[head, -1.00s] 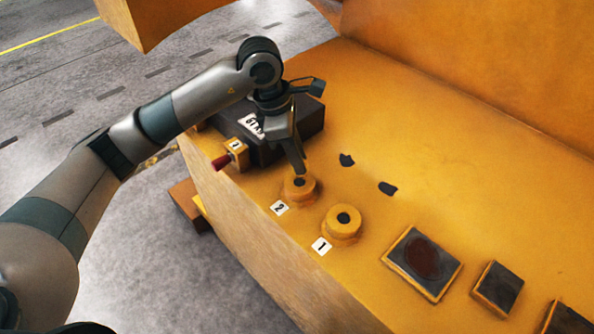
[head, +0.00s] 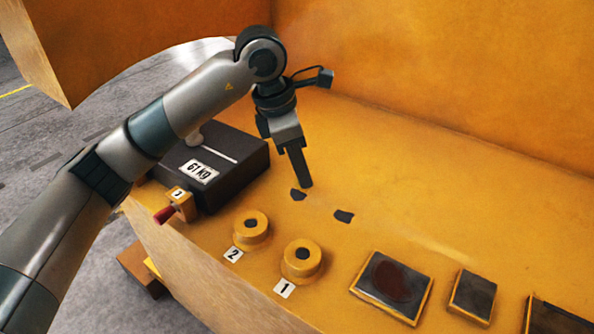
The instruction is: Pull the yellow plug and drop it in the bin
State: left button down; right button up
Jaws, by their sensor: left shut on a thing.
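My left gripper (head: 303,184) points down over the yellow deck (head: 410,210), with its dark fingers closed together. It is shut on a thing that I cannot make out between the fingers. Its tips appear beside a dark patch (head: 298,195); I cannot tell how high they are above the deck. Two yellow round bosses with dark centres stand in front: one by label 2 (head: 251,230) and one by label 1 (head: 302,261). The gripper is apart from both. I see no separate yellow plug and no bin. My right gripper is out of view.
A dark block marked 61 kg (head: 215,165) sits left of the gripper, with a red-handled yellow fitting (head: 178,208) beside it. Several dark framed plates (head: 392,287) lie at the front right. A tall yellow wall (head: 440,70) rises behind. Another dark patch (head: 343,216) marks the deck.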

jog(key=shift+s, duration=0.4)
